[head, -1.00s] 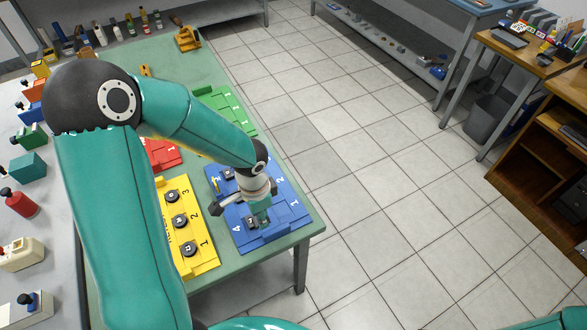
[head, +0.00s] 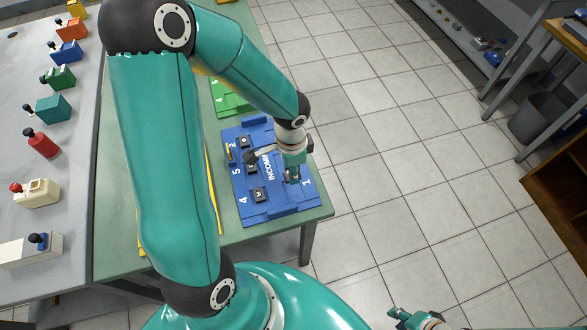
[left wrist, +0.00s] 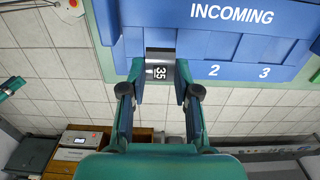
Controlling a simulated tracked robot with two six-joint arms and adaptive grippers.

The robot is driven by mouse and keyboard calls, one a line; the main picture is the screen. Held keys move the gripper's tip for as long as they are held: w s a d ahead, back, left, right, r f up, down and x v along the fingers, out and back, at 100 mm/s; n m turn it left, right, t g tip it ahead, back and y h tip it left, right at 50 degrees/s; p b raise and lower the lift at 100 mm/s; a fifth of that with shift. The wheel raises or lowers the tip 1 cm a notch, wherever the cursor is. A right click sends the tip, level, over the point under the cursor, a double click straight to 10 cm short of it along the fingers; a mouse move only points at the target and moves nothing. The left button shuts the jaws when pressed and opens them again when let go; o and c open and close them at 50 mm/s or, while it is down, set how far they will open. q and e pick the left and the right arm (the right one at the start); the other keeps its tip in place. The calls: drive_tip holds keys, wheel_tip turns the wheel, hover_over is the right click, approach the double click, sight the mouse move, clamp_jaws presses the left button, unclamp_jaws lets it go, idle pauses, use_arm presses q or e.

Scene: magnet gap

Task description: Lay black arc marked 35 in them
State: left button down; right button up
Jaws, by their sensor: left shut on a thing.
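A black arc marked 35 (left wrist: 160,66) is held between the two fingers of my left gripper (left wrist: 160,88) in the left wrist view. The blue INCOMING tray (left wrist: 205,48) lies directly beyond it, and the arc overlaps its edge left of the number 2. I cannot tell whether the arc touches the tray. In the head view my left gripper (head: 291,175) points down over the blue tray (head: 277,202) near its number 1; the arc is hard to make out there. My right gripper (head: 412,318) shows partly at the bottom edge, its jaws unclear.
Black pieces (head: 260,194) sit in the tray at its left side. A green tray (head: 232,98) lies behind it, and a yellow tray is mostly hidden by my arm. The grey table (head: 50,110) at left holds several coloured blocks.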

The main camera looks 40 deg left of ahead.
sight(292, 187)
use_arm(q)
drive_tip(key=shift+f+b, duration=2.7)
drive_tip(key=shift+f, duration=0.1)
drive_tip(key=shift+f, duration=0.15)
drive_tip(key=c, duration=0.8)
unclamp_jaws()
drive_tip(key=c, duration=0.5)
drive_tip(key=shift+r+p, duration=1.65)
drive_tip(key=shift+r, duration=0.65)
drive_tip(key=o, duration=0.6)
